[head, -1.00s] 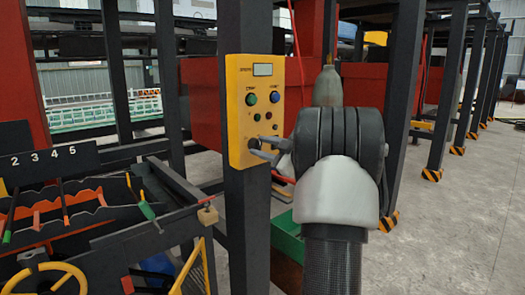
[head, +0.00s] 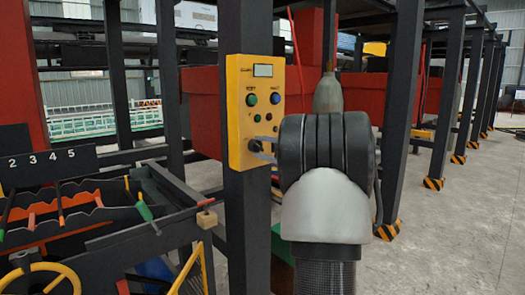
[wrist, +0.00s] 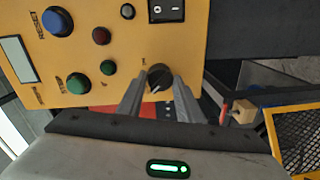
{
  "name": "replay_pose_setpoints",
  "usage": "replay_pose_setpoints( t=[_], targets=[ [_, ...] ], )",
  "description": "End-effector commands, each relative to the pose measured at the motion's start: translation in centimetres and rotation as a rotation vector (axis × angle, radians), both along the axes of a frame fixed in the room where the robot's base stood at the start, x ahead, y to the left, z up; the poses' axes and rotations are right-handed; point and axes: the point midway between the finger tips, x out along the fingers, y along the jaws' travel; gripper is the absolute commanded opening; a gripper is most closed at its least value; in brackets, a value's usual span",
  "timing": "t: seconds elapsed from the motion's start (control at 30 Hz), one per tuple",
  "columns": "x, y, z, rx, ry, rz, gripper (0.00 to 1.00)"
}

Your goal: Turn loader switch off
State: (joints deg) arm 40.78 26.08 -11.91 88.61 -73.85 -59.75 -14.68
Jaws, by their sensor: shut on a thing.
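A yellow control box (head: 238,125) is fixed to a dark post, with a small display and several coloured buttons. A black rotary knob (wrist: 158,75) with a pale pointer line sits on its face, in the wrist view. It looks like the loader switch, but its label is too small to read. My gripper (head: 258,147) reaches the lower part of the box from the right. In the wrist view, the fingers of my gripper (wrist: 160,84) stand on either side of the knob and are shut on it. My gripper partly hides the knob in the head view.
Above the knob in the wrist view are a green button (wrist: 108,68) and a black rocker switch (wrist: 166,10). A rack with numbered slots (head: 70,205) stands at the left. A dark post (head: 405,110) rises at the right, with open floor (head: 465,225) beyond.

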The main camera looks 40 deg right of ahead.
Motion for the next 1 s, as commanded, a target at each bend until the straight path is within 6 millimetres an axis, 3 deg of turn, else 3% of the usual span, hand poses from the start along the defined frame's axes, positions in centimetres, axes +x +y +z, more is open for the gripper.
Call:
replay_pose_setpoints(
  t=[0.47,0.5,0.6,1.0],
  targets=[
    [-0.02,-0.01,-0.08,-0.016,0.001,0.000,0.10],
    [-0.02,-0.01,-0.08,-0.016,0.001,0.000,0.34],
    [-0.02,-0.01,-0.07,-0.016,0.000,0.000,0.51],
    [-0.66,-0.12,0.05,-0.014,0.000,-0.002,0.51]
  ],
)
